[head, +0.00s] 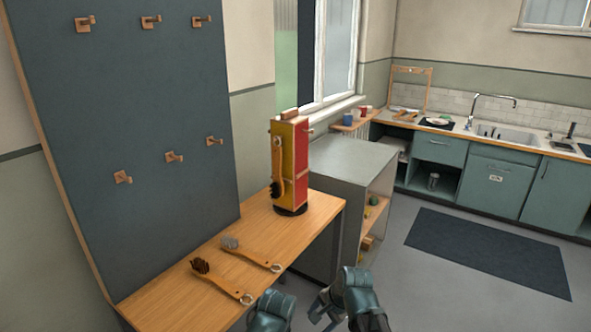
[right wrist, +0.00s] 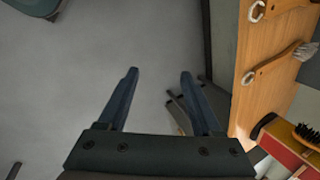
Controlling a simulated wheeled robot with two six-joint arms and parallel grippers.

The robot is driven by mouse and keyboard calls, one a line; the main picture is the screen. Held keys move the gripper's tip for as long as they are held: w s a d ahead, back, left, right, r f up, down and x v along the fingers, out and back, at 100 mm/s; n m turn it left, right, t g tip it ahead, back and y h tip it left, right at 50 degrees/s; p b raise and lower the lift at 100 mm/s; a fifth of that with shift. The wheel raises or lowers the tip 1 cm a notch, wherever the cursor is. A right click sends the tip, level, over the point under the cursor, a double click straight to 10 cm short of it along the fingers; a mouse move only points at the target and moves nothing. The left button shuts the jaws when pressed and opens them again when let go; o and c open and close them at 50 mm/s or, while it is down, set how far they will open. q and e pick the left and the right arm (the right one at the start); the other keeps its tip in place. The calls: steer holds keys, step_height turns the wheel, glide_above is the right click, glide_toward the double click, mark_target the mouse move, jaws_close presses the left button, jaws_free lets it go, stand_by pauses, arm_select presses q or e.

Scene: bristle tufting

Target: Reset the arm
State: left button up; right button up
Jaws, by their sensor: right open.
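My right gripper (head: 322,312) is in front of the wooden table (head: 160,290), low in the head view. In the right wrist view its two fingers (right wrist: 160,80) are apart and empty above bare grey floor. The table's edge lies to their right in that view. A teal part of my left arm shows at the bottom of the head view; its fingers are out of sight. A dark-bristled brush (head: 222,283) and a grey-bristled brush (head: 255,255) lie on the table. A red and yellow machine (head: 298,165) stands at its far end, with another dark-bristled brush (head: 276,165) upright on its side.
A blue-grey board (head: 130,90) with several empty wooden pegs rises behind the table. A grey cabinet (head: 350,155) with open shelves stands beyond the machine. A kitchen counter (head: 470,130) and a dark mat (head: 485,250) are at right. The floor around the mat is free.

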steer(key=s+d+f+n+g+h, duration=0.25)
steer(key=s+d+n, duration=0.35)
steer(key=d+n, duration=0.4)
steer(key=s+a+r+n+h+p, duration=0.1)
steer(key=s+a+n, duration=0.3)
steer(key=a, duration=0.6)
steer(key=shift+s+a+r+n+g+h, duration=0.35)
steer(key=shift+s+r, duration=0.4)
steer(key=shift+s, duration=0.5)
